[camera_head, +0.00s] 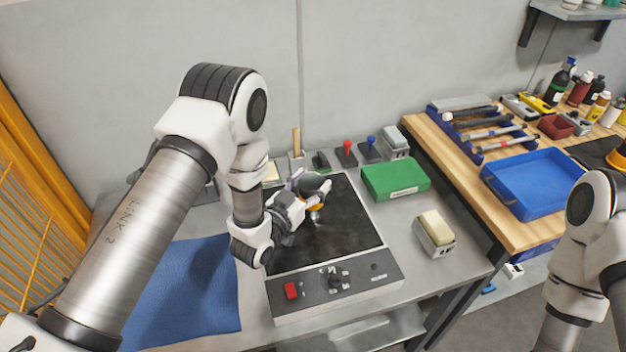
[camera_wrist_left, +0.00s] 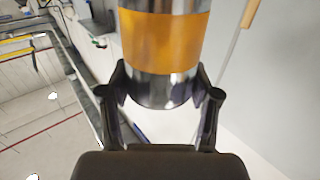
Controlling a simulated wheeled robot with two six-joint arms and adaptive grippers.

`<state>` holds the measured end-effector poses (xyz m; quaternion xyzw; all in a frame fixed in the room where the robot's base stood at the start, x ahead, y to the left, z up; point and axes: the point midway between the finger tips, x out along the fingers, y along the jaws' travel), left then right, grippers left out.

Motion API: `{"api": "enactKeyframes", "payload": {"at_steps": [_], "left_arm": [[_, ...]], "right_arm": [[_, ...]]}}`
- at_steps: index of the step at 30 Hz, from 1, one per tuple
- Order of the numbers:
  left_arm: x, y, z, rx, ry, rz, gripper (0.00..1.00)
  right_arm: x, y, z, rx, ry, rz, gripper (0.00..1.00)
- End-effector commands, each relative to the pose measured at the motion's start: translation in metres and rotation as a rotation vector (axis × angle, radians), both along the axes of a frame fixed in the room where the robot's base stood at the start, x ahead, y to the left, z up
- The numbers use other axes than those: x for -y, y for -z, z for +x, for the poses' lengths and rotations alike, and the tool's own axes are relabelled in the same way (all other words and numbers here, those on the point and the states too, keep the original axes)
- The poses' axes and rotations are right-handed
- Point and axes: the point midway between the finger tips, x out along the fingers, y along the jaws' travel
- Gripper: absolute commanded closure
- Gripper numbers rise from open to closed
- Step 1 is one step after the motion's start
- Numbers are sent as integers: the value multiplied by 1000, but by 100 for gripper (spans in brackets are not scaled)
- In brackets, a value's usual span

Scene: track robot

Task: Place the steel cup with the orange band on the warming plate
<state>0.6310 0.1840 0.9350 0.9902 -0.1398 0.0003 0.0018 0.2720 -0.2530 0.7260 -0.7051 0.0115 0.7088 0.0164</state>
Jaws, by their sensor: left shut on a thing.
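The steel cup with the orange band (camera_wrist_left: 165,42) fills the upper middle of the left wrist view, between the two fingers. In the head view the cup (camera_head: 316,208) shows only in part, with a bit of its orange band beside the fingers. My left gripper (camera_head: 306,204) is shut on the cup, over the warming plate (camera_head: 345,238). The plate has a black top and a grey front panel with a red switch and knobs. I cannot tell whether the cup touches the plate. My right gripper is out of view; only its arm shows at the right.
A blue cloth (camera_head: 195,300) lies left of the plate. A green box (camera_head: 395,180) and a small metal holder with a cream block (camera_head: 435,232) stand to the right. Stamps (camera_head: 346,152) stand behind. A wooden bench holds a blue tray (camera_head: 535,182).

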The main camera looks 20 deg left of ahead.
Motion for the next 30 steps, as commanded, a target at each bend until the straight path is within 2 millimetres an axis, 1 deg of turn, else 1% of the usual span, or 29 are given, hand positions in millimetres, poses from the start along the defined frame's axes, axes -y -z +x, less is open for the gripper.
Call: {"api": "enactKeyframes", "payload": {"at_steps": [2,3,4,5,14,17,20,27,30], "left_arm": [[0,1,0,-6,0,1,70],[0,1,-1,-7,0,1,28],[0,1,-1,-7,0,1,17],[0,1,-1,-7,0,1,13],[0,1,-1,-6,0,2,13],[-2,2,-6,-7,-1,1,13],[-7,3,-22,-8,-1,1,13],[-24,4,-81,-10,-3,-1,13],[-30,3,-100,-9,-3,0,13]], "right_arm": [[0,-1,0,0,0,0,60],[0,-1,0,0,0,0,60],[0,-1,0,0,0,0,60],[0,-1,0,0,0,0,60],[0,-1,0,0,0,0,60],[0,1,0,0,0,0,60],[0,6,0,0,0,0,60],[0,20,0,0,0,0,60],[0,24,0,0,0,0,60]]}}
